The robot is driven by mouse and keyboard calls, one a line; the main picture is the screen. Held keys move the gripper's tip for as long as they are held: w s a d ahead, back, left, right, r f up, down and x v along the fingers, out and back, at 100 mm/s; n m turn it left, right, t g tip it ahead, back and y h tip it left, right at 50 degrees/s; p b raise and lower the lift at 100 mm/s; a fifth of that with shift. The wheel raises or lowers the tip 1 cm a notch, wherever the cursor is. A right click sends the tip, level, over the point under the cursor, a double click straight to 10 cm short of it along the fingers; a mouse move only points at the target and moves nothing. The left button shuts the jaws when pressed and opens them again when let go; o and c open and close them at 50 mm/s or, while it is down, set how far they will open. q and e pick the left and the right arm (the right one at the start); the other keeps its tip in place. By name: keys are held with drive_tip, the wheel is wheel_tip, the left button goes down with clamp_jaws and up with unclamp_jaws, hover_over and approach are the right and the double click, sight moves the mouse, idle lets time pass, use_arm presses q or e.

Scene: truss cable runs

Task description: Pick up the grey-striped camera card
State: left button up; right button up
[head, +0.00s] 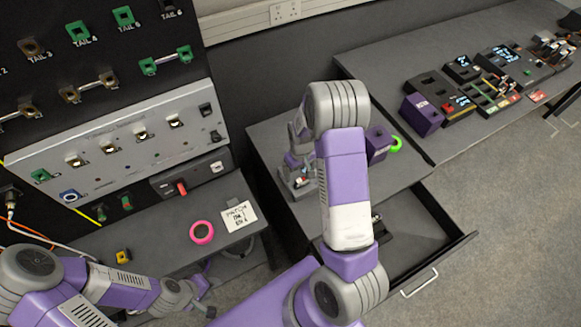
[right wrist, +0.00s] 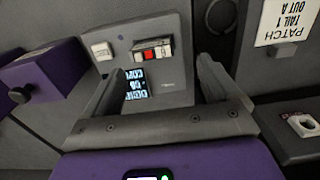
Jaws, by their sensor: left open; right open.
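I cannot make out a grey-striped camera card for certain in either view. Small cards with coloured edges (head: 497,95) sit among the dark devices on the right bench in the head view, too small to tell their stripes. My left gripper (head: 195,300) is open and empty low at the left, in front of the grey ledge. My right gripper (head: 297,180) is open over the middle cabinet, partly hidden by my forearm. In the right wrist view its two fingers (right wrist: 170,88) stand apart before a grey unit (right wrist: 175,75) with a red part and a lit screen.
A purple box (head: 379,140) and green ring (head: 396,144) are on the middle cabinet (head: 270,135). Its drawer (head: 420,245) is open. A pink ring (head: 201,232) and patch label (head: 238,215) lie on the left ledge. Another purple box (head: 421,115) stands on the right bench.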

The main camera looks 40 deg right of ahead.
sight(302, 178)
drive_tip(key=shift+s+d, duration=0.1)
drive_tip(key=shift+d, duration=0.2)
drive_tip(key=f, duration=0.6)
drive_tip(key=shift+s+d+f, duration=0.1)
drive_tip(key=shift+s+f, duration=0.15)
drive_tip(key=shift+s, duration=0.1)
drive_tip(key=shift+c, duration=0.4)
drive_tip(key=c, duration=1)
